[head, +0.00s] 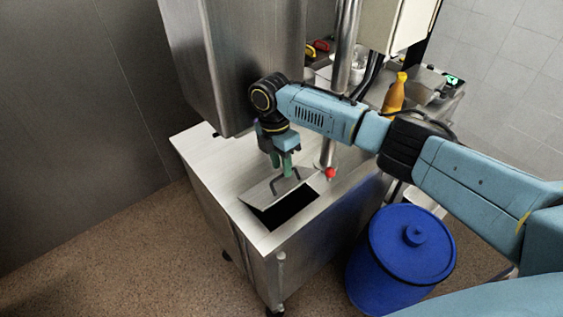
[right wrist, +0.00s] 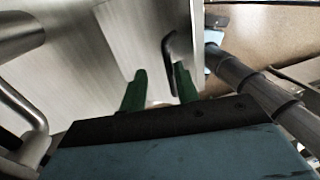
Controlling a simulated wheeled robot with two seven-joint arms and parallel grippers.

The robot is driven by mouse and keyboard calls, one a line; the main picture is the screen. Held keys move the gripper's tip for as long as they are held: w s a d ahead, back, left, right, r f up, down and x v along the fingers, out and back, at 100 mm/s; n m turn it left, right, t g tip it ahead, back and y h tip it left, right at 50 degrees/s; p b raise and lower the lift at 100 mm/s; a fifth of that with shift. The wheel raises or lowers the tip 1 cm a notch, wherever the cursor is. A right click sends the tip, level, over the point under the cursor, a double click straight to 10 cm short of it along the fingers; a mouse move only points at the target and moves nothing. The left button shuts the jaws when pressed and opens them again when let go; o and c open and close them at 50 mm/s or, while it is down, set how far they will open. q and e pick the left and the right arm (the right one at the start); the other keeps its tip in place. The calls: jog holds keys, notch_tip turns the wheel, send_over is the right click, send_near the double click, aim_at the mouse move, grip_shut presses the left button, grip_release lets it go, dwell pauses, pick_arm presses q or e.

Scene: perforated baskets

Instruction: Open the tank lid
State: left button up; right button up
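The tank lid (head: 262,192) is a metal plate on top of the steel tank (head: 205,160). It is tilted up, with a dark opening (head: 290,208) showing in front of it. A dark bent handle (head: 288,182) stands on the lid. It also shows in the right wrist view as a dark handle (right wrist: 168,55). My right gripper (head: 282,168) is just above the lid at the handle. My left gripper is not in view.
A tall steel housing (head: 240,60) stands behind the lid, and a vertical pipe (head: 345,50) with a red knob (head: 330,173) stands beside it. A blue barrel (head: 400,260) is at the front right. An orange bottle (head: 395,93) stands on the back counter. The floor at left is clear.

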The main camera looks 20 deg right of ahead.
aim_at(282, 183)
jog(key=shift+s+r, duration=0.1)
jog(key=shift+s, duration=0.05)
jog(key=shift+r, duration=0.25)
notch_tip(282, 183, up, 10)
jog(key=b, duration=0.1)
jog(key=shift+f, duration=0.2)
